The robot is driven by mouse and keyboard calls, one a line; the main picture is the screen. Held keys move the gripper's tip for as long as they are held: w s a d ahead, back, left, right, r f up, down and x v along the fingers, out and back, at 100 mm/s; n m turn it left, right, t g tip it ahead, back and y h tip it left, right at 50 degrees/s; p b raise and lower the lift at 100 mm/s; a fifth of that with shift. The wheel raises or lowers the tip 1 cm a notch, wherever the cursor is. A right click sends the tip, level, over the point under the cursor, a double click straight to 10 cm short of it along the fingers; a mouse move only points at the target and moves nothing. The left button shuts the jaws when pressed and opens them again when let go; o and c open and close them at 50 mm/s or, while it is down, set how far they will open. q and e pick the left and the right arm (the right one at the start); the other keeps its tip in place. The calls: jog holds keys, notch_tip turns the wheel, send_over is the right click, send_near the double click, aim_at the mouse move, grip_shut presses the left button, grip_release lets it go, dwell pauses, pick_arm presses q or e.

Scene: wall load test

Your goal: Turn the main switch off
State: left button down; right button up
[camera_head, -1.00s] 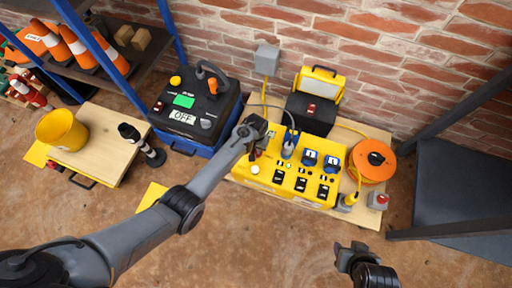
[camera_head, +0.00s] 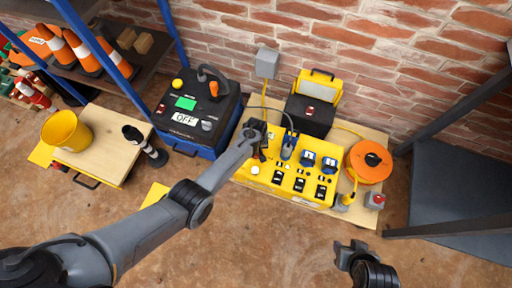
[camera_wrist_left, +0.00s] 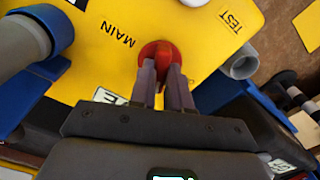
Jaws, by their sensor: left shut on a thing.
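The yellow distribution panel (camera_head: 302,192) lies on a low wooden board. In the left wrist view, the red main switch (camera_wrist_left: 157,50) sits beside the word MAIN on the yellow panel (camera_wrist_left: 100,22). My left gripper (camera_head: 260,151) is over the panel's back left corner and hides most of the switch in the head view. In the left wrist view, the fingers of my left gripper (camera_wrist_left: 163,76) are shut on the raised red handle of the switch. My right gripper (camera_head: 351,252) is open and empty above the floor in front of the board.
A black and blue unit with an OFF sign (camera_head: 185,119) stands left of the panel. An orange cable reel (camera_head: 369,162) and a grey box with a red button (camera_head: 375,200) stand at right. A blue plug (camera_head: 288,146) and cable rise from the panel.

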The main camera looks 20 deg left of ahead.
pick_arm(q)
jog(key=n, duration=0.5)
jog(key=shift+n, duration=0.3)
jog(key=n, duration=0.6)
jog(key=shift+n+b, duration=0.3)
jog(key=shift+n, duration=0.5)
jog(key=c, duration=1.1)
grip_release()
